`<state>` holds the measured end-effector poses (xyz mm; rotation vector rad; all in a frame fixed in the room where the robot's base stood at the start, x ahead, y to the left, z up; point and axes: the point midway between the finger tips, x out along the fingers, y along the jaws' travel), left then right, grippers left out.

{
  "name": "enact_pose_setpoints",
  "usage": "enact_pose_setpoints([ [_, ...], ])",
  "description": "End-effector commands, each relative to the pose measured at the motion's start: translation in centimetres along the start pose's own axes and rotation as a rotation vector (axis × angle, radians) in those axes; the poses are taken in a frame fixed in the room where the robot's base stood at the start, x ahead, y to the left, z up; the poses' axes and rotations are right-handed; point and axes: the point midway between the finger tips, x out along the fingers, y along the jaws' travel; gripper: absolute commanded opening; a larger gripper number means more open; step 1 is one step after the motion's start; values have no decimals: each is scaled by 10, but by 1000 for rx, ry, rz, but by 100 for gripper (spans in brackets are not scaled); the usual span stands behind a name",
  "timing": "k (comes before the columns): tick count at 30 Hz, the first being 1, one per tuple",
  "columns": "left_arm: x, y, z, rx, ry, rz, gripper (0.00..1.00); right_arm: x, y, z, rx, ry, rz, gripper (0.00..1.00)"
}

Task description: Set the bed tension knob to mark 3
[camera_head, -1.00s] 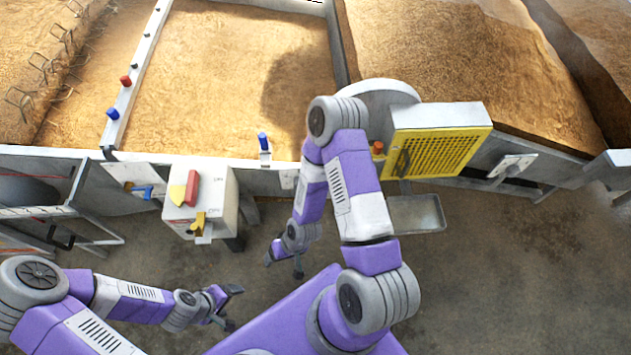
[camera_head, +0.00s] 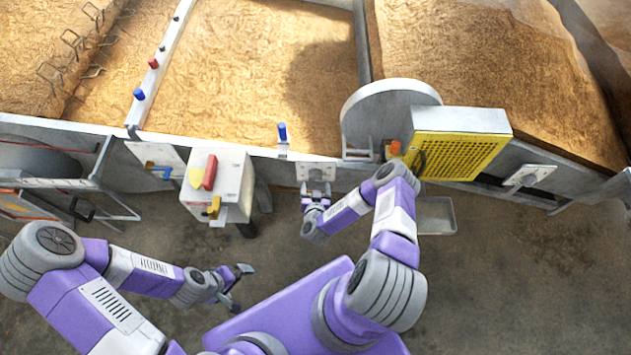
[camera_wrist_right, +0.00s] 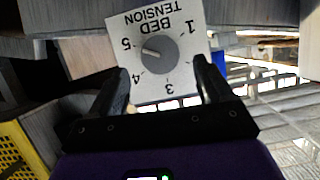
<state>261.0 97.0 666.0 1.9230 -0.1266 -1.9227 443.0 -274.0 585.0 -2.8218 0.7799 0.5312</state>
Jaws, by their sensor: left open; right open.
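The bed tension plate (camera_wrist_right: 185,46) is white, and its lettering appears upside down in the right wrist view. Its round grey knob (camera_wrist_right: 163,54) has a pale pointer mark on the left, towards the 5. The 1, 3, 4 and 5 are readable; I cannot make out the 2. My right gripper (camera_wrist_right: 161,80) is open, its fingers apart on either side of the plate's lower part, with nothing between them gripped. In the head view this gripper (camera_head: 315,190) is just in front of the small plate (camera_head: 316,170) on the bed wall. My left gripper (camera_head: 240,284) is open and empty over the floor.
A white box (camera_head: 232,178) with a red lever (camera_head: 210,172) and a yellow handle (camera_head: 213,207) stands left of the plate. A yellow grille (camera_head: 455,156) and an orange knob (camera_head: 395,147) are to the right. A metal tray (camera_head: 437,215) lies below the grille.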

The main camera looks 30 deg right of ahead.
Motion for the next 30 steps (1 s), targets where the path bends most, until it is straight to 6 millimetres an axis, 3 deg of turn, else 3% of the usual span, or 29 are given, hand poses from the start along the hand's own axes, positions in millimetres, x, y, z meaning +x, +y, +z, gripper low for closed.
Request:
enact_pose_setpoints([
  [3, 8, -3, 0, 0, 0, 0, 100, 21, 1, 2, 0, 2, 2, 80],
  [8, 14, -5, -1, 0, 0, 0, 100, 39, 0, 1, 0, 1, 0, 80],
  [19, 14, -5, -1, 0, 0, 0, 100, 45, 0, 0, 0, -1, -3, 80],
  [30, 14, -5, -1, 0, 0, 0, 100, 44, 0, 0, 0, -2, -3, 25],
])
